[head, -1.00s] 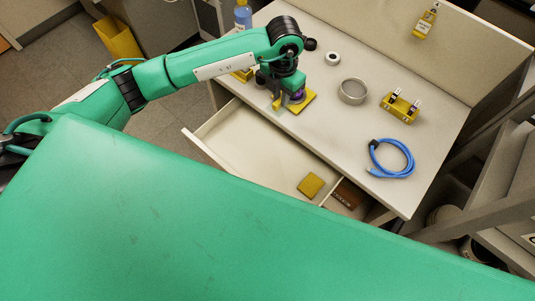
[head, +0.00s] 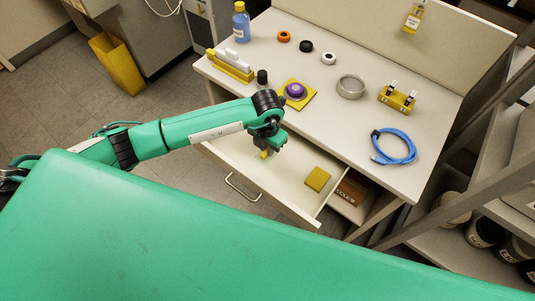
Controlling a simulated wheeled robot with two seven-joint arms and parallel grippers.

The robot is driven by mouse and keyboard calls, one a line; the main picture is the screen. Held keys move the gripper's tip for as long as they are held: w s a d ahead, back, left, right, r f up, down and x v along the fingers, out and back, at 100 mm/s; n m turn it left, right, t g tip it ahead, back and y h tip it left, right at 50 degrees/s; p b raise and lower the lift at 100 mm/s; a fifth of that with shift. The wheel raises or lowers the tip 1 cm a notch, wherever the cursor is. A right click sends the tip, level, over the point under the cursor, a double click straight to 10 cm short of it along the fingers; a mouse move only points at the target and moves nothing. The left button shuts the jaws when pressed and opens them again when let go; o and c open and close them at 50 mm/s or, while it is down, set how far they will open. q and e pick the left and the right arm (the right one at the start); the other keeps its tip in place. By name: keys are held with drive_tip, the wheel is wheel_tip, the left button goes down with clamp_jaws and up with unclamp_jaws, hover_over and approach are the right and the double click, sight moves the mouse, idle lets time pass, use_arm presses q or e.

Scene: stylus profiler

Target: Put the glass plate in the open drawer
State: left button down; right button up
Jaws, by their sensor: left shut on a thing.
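My left gripper (head: 266,148) points down over the open drawer (head: 296,192). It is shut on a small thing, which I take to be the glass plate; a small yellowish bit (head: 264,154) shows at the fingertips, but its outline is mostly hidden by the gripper. The drawer is pale inside, pulled out from under the table, with a bar handle on its front. A yellow square block (head: 317,179) lies in the drawer, to the right of the gripper. My right gripper is not in view.
On the white table (head: 330,125) stand a yellow pad with a purple disc (head: 295,91), a metal ring (head: 350,87), a yellow holder (head: 397,98), a coiled blue cable (head: 394,147), a blue bottle (head: 241,22) and several small rings. A brown box (head: 354,190) lies right of the drawer's divider.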

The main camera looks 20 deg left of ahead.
sight(267, 157)
use_arm(q)
wheel_tip(267, 157, down, 2)
drive_tip(key=shift+f, duration=0.7)
wheel_tip(267, 157, down, 3)
drive_tip(key=shift+r+p, duration=0.1)
drive_tip(key=shift+p, duration=0.25)
drive_tip(key=shift+f, duration=0.25)
drive_tip(key=c, duration=1.4)
unclamp_jaws()
drive_tip(key=shift+r, duration=0.1)
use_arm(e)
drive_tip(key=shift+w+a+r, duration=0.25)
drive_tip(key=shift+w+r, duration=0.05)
use_arm(q)
drive_tip(key=shift+r, duration=0.1)
